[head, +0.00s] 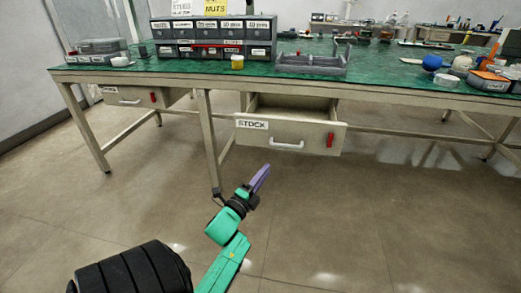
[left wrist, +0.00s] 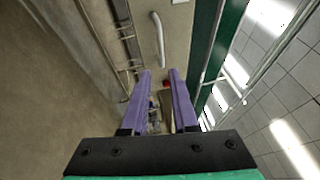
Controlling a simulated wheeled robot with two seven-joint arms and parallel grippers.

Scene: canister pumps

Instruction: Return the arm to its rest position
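My left gripper (head: 263,173) has purple fingers and hangs over the floor, in front of the workbench and just below the middle drawer in the head view. In the left wrist view its two fingers (left wrist: 160,73) stand apart with nothing held between them, so it is open and empty. My green left arm (head: 225,262) comes up from the bottom of the head view. My right gripper is in neither view.
The middle drawer (head: 309,139), labelled STOCK, is pulled out from the green-topped workbench (head: 150,69). The left drawer (head: 124,99) looks closed. Bins (head: 213,38) stand on the bench. A white handle (left wrist: 158,40) shows ahead in the left wrist view. Floor in front is clear.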

